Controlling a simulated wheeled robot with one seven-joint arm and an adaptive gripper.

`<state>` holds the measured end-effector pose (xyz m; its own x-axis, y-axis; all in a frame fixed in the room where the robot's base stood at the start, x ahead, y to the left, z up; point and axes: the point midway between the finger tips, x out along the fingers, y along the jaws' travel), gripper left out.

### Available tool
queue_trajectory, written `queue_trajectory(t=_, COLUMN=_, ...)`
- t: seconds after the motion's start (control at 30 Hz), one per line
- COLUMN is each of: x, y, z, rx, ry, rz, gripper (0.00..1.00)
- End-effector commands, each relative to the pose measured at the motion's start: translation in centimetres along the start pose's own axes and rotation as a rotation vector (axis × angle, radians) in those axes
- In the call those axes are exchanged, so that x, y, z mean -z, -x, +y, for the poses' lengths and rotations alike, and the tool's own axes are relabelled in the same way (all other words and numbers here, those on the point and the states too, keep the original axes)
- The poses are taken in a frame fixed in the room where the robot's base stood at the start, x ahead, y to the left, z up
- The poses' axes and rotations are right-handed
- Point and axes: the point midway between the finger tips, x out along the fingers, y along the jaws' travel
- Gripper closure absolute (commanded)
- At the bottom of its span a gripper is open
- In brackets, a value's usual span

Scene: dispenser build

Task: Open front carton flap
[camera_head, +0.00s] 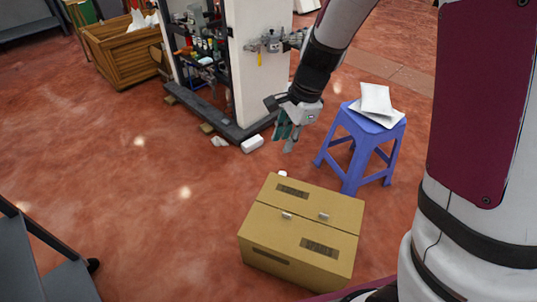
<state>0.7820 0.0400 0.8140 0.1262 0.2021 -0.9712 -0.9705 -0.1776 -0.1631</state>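A brown cardboard carton (275,236) stands on the floor at the lower middle. Its top looks closed, with two flaps meeting at a seam across it. The front flap (285,232) is the half nearer me, and the rear flap (325,202) is the farther half. Each has a dark printed patch, and two small pale tabs show near the seam. My gripper (287,138) hangs above and beyond the carton, apart from it, fingers pointing down. Its fingers are small and overlap in this view, so its opening is unclear. Nothing shows held in it.
A blue stool (356,150) with white packets (376,100) stands behind the carton to the right. A rack (205,60) with a white panel stands behind, with a wooden crate (120,52) farther left. A grey shelf (40,262) is at lower left. The floor left of the carton is clear.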

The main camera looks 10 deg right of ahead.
Motion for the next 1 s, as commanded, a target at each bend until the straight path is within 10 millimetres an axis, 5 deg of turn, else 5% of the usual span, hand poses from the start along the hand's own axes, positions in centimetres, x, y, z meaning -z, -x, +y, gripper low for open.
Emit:
queue_trajectory(t=0.03, x=1.1, y=-4.7, z=-0.5, rx=-0.027, ry=-0.083, rz=0.01, gripper=0.76)
queue_trajectory(t=0.1, x=2.6, y=-9.3, z=-1.1, rx=-0.046, ry=-0.204, rz=0.031, gripper=0.76)
queue_trajectory(t=0.3, x=6.6, y=-21.9, z=-1.1, rx=-0.085, ry=-0.52, rz=0.118, gripper=0.76)
queue_trajectory(t=0.4, x=8.4, y=-26.7, z=-0.6, rx=-0.091, ry=-0.638, rz=0.164, gripper=0.76)
queue_trajectory(t=0.53, x=9.9, y=-30.6, z=0.0, rx=-0.09, ry=-0.738, rz=0.208, gripper=0.76)
queue_trajectory(t=1.0, x=11.6, y=-36.9, z=1.2, rx=-0.089, ry=-0.792, rz=0.232, gripper=0.76)
